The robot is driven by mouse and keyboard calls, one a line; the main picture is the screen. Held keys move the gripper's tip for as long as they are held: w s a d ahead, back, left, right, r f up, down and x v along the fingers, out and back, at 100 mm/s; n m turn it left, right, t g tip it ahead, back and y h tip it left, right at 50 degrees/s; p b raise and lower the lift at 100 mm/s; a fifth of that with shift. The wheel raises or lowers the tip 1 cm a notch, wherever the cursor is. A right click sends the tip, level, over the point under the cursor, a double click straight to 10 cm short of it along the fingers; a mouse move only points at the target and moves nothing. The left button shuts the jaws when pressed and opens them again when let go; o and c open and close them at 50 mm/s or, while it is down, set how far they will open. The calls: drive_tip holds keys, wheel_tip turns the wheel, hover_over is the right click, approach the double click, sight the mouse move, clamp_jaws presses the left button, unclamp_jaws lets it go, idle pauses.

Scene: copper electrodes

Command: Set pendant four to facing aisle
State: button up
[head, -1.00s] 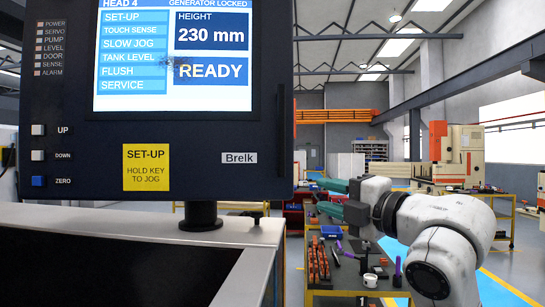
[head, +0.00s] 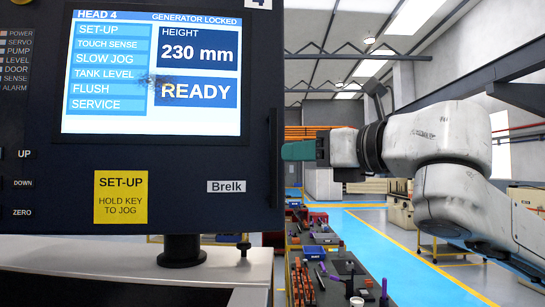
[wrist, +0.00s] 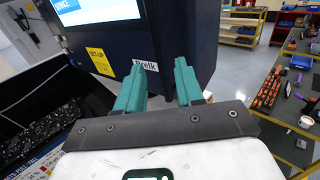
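Pendant four (head: 160,165) is a dark panel with a lit screen headed HEAD 4, reading 230 mm and READY. It fills the left of the head view, its screen towards me, on a short dark post (head: 182,250). My gripper (head: 284,150) has teal fingers and is at the pendant's right edge, beside a dark upright bar (head: 274,155). In the wrist view the fingers of my gripper (wrist: 160,70) are apart, with the pendant (wrist: 182,35) just beyond them. The left finger partly covers the Brelk label. I cannot tell whether the fingers touch the pendant.
A pale ledge (head: 130,277) lies below the pendant. A bench (head: 345,280) with several tools and electrodes stands to the right of it. A blue aisle strip (head: 415,270) with yellow lines runs across the floor beyond, mostly clear.

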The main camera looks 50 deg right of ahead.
sight(276, 154)
drive_tip(key=w, duration=0.7)
drive_tip(key=shift+w+d, duration=0.3)
drive_tip(key=shift+d, duration=0.1)
clamp_jaws()
